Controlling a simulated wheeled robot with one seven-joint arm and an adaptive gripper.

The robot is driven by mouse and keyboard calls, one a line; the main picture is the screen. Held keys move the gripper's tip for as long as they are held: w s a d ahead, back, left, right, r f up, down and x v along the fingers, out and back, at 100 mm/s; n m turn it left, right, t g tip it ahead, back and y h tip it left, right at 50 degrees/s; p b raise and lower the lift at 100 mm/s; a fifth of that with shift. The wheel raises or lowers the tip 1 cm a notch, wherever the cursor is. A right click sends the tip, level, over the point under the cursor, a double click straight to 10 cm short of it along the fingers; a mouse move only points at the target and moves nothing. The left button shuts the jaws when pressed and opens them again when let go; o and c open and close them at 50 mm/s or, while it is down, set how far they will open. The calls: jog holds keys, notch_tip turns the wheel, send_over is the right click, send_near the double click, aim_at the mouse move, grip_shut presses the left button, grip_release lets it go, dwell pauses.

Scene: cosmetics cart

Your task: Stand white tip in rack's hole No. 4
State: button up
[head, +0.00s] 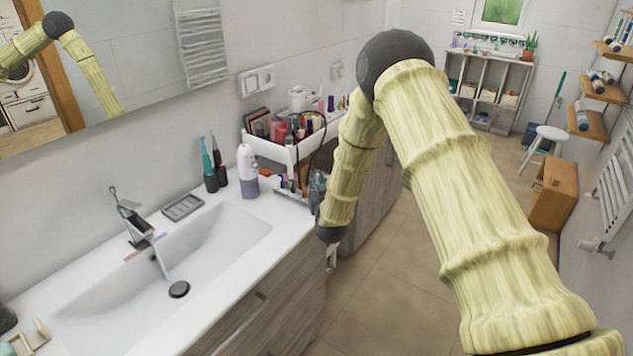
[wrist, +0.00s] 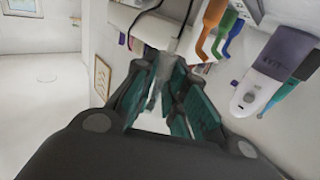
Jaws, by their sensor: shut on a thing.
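My gripper (wrist: 165,108) has dark fingers with teal pads, closed to a narrow gap. A pale sliver (wrist: 152,121) between the pads looks like the white tip; the fingers hide most of it. In the head view my gripper (head: 318,187) is at the right side of the cart's lower level, partly behind my arm. Orange (wrist: 211,17), green (wrist: 224,35) and blue (wrist: 235,30) bent pieces, which look like similar tips, show at the top of the wrist view. The rack and its numbered holes cannot be made out clearly.
The white cart (head: 290,153) holds several cosmetics. A white and purple bottle (head: 247,172) stands left of it; it also shows in the wrist view (wrist: 265,72). Toothbrushes (head: 213,165), a soap dish (head: 183,207) and the sink (head: 200,250) lie further left. A dark cable crosses the cart.

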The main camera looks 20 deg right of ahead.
jog(key=shift+f+b, duration=1.05)
jog(key=shift+f, duration=0.65)
jog(key=shift+s+b, duration=0.1)
jog(key=shift+b, duration=0.55)
dwell(0.7)
jog(key=shift+f+b, duration=0.9)
jog(key=shift+f, duration=0.3)
dwell(0.4)
jog(key=o, duration=0.8)
jog(key=shift+c, duration=0.2)
jog(key=s+a, duration=0.1)
jog(key=s, duration=1)
jog(key=shift+s+a, duration=0.2)
jog(key=shift+s, duration=0.15)
